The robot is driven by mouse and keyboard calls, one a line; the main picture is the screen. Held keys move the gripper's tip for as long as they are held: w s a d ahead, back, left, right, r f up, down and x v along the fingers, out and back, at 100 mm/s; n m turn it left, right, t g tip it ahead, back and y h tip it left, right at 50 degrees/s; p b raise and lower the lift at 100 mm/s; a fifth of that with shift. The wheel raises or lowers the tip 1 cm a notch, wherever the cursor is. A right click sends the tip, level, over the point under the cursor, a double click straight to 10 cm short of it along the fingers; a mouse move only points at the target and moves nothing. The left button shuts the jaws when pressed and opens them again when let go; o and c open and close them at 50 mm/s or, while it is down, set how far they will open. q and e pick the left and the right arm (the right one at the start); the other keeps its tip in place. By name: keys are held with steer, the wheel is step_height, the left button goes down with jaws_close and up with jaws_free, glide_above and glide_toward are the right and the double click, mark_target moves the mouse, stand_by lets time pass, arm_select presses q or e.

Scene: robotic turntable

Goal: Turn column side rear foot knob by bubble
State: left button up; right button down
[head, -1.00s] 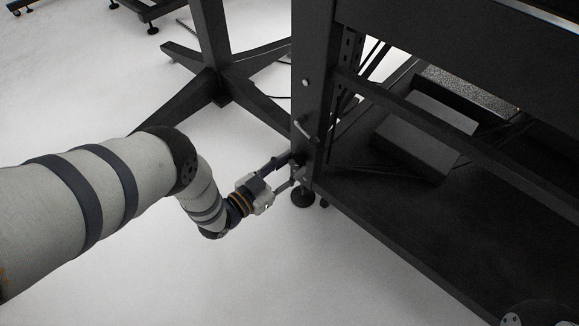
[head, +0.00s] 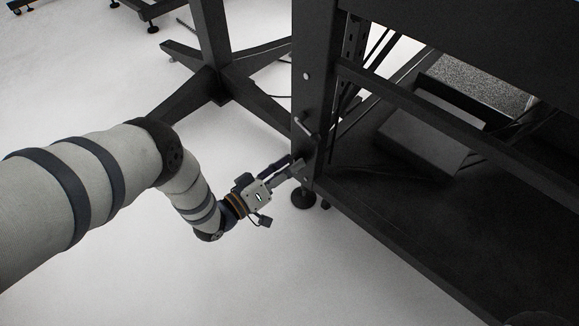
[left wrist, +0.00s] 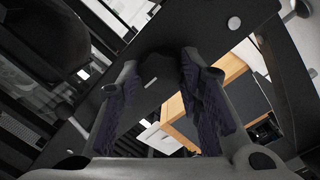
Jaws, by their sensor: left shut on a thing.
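My left gripper (head: 297,168) reaches the lower part of the dark bench leg (head: 312,95) from the left. In the left wrist view, the two ridged fingers (left wrist: 155,95) stand on either side of a dark rounded knob (left wrist: 160,68) and are shut on it. The knob is hard to make out in the head view, hidden by the fingers. A round black foot (head: 303,199) stands on the floor just below the gripper. I cannot make out a bubble level. My right gripper is not in view.
A small lever handle (head: 306,129) sticks out of the leg just above the gripper. A dark stand with splayed feet (head: 218,82) is behind. A grey box (head: 430,145) lies on the bench's lower shelf (head: 400,215). The pale floor at the front is clear.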

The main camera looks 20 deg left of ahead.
arm_select(q)
steer(key=shift+n, duration=1)
steer(key=o, duration=1.2)
steer(key=shift+c, duration=0.2)
steer(key=v, duration=1.2)
steer(key=shift+f, duration=0.1)
